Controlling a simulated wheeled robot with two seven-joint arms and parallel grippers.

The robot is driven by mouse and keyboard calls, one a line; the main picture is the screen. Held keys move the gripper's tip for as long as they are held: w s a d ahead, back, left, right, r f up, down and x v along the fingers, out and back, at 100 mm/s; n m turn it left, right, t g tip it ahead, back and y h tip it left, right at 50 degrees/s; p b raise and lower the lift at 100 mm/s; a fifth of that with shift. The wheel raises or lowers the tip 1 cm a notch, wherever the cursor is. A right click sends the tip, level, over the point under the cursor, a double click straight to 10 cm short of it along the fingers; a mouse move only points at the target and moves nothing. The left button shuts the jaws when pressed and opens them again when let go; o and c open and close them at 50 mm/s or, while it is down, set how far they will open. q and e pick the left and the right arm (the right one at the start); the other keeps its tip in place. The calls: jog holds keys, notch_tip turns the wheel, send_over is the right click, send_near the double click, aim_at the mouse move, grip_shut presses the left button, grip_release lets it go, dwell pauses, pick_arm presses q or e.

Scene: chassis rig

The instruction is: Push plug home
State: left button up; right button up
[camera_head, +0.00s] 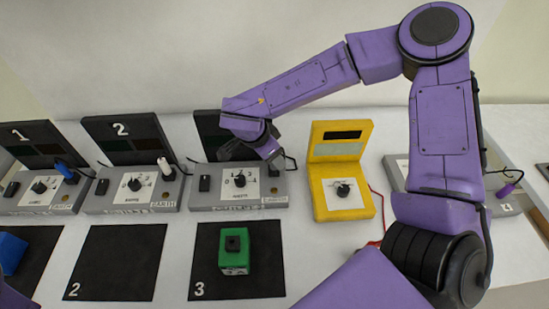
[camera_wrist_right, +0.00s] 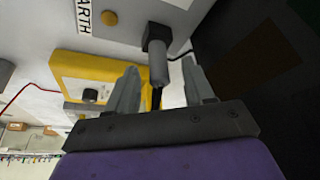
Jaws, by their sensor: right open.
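A grey plug (camera_wrist_right: 158,66) with a black collar stands at a socket beside the EARTH label in the right wrist view. I cannot tell how deep it sits. My right gripper (camera_wrist_right: 160,72) is open, with one finger on each side of the plug and visible gaps. In the head view my right gripper (camera_head: 252,148) is over the right part of the third grey station (camera_head: 220,198) and hides most of the plug there.
Station 1 has a blue plug (camera_head: 66,171) and station 2 a white plug (camera_head: 165,167). A yellow meter (camera_head: 343,199) with a red lead stands right of the third station. A green block (camera_head: 234,254) sits on mat 3 (camera_head: 205,240). Mat 2 (camera_head: 117,262) is bare.

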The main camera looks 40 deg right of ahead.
jog(key=v, duration=0.8)
jog(key=shift+r+b, duration=0.2)
jog(key=shift+b, duration=0.15)
jog(key=shift+a, duration=0.1)
